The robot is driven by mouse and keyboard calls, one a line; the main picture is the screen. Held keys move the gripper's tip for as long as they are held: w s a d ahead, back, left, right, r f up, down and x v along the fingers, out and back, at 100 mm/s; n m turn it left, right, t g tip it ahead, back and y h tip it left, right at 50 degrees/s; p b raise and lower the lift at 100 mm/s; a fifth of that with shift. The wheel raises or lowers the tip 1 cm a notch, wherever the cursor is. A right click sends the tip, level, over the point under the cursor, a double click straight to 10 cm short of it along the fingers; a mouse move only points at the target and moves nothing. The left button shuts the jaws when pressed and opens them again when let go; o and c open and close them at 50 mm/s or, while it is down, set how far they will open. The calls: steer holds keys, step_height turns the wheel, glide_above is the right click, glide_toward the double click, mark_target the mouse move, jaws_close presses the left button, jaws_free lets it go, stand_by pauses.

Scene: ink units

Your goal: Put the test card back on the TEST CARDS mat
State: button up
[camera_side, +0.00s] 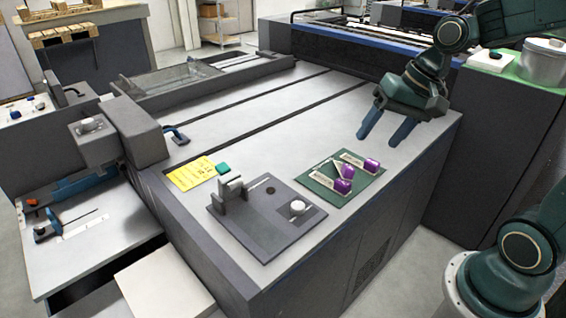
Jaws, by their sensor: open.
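A dark green mat (335,200) lies on the grey machine top, right of centre; its lettering is too small to read. Several pale cards with purple grip blocks lie on it: one at the back right (371,166), one at the front left (340,186), and one between them (347,171) that seems to lie askew. I cannot tell whether the cards overlap. My gripper (379,141) is open and empty, with blue fingers pointing down, above and behind the mat's right side. It is apart from the cards.
A dark grey plate (262,240) with an upright block and a white knob (297,207) stands left of the mat. A yellow note (190,174) and a teal block (223,169) lie further left. The machine top behind is mostly clear.

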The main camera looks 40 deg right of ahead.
steer(key=s+a+r+n+t+h, duration=0.1)
steer(key=s+a+r+n+h, duration=0.1)
steer(key=s+n, duration=0.4)
steer(key=shift+s+r+n+t, duration=0.35)
steer(key=shift+s+r, duration=0.5)
steer(key=shift+s, duration=1.9)
steer(key=shift+c, duration=0.6)
steer(key=shift+w, duration=0.1)
